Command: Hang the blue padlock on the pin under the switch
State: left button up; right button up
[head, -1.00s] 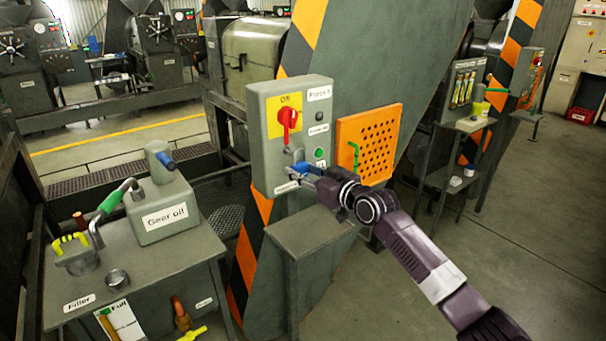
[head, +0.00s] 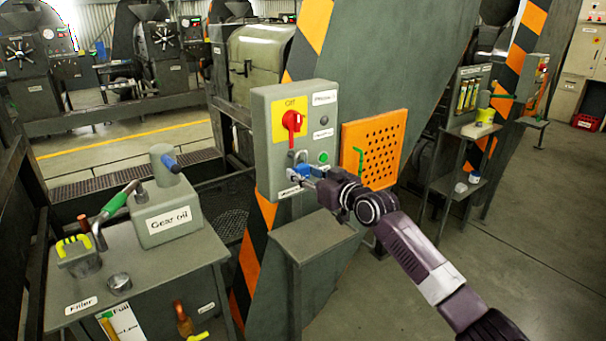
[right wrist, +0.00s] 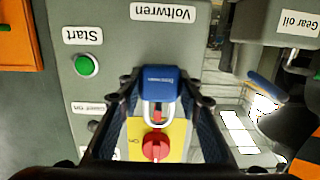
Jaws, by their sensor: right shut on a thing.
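The blue padlock (head: 302,170) is held upright against the front of the grey switch box (head: 263,150), below the red rotary switch (head: 292,121). My right gripper (head: 308,174) is shut on its body, with the shackle standing above. In the right wrist view, which is upside down, the padlock (right wrist: 157,80) sits between both fingers. Its shackle (right wrist: 146,112) points toward the red switch (right wrist: 156,147). A small red part shows inside the shackle. The pin is not clearly visible, and I cannot tell whether the shackle is around it. My left gripper is not in view.
A green start button (head: 323,157) is right of the padlock. An orange perforated panel (head: 390,140) stands beside the box. A small grey stand (head: 315,233) is below. A bench with a gear oil can (head: 170,212) is at left.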

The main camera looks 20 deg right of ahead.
jog(key=shift+w, duration=0.2)
jog(key=shift+w+a+b, duration=0.2)
jog(key=shift+w+b, duration=0.1)
jog(key=shift+b, duration=0.1)
jog(key=shift+b+x, duration=0.75)
jog(key=shift+x, duration=0.1)
jog(key=shift+r, duration=0.35)
jog(key=shift+f+b, duration=0.35)
jog(key=shift+b, duration=0.15)
jog(key=shift+f, duration=0.1)
jog(key=shift+f+b, duration=0.3)
jog(key=shift+f, duration=0.05)
jog(key=shift+s+f, duration=0.1)
jog(key=shift+f, duration=0.05)
